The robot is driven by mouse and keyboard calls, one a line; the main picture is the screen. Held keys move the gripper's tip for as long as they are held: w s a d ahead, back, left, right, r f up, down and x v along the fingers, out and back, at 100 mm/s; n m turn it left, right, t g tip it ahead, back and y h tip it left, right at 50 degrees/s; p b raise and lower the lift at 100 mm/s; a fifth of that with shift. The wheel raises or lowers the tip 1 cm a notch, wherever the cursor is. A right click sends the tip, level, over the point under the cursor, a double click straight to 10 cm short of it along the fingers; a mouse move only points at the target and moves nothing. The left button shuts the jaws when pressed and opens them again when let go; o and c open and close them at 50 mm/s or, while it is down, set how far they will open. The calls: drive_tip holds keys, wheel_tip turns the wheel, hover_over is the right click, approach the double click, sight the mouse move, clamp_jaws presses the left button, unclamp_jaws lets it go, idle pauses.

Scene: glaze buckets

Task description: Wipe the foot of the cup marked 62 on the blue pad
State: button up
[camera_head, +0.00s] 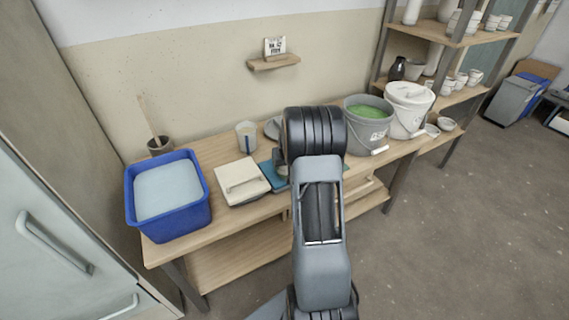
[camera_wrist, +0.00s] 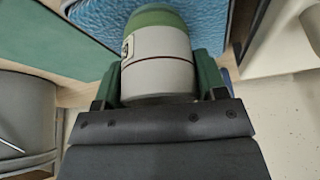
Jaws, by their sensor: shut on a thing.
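My gripper (camera_wrist: 158,88) is shut on a cup (camera_wrist: 158,72), with a green finger on each side of it. The cup is pale grey-white with a thin dark line around it and a green band at its far end. A small mark shows at its left edge, but I cannot read it. The textured blue pad (camera_wrist: 208,14) lies beyond the cup's green end in the wrist view; I cannot tell whether they touch. In the head view part of the blue pad (camera_head: 269,175) shows beside my arm, which hides most of the gripper and cup.
A cream slab with a handle (camera_head: 242,182) and a blue tub (camera_head: 193,211) of pale liquid lie left of the pad. A pale jug (camera_head: 246,136) stands behind. A grey bucket of green glaze (camera_head: 366,133) and a white lidded bucket (camera_head: 409,112) stand right.

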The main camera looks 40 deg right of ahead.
wheel_tip(320, 180, up, 7)
drive_tip(key=p, duration=0.4)
idle(0.4)
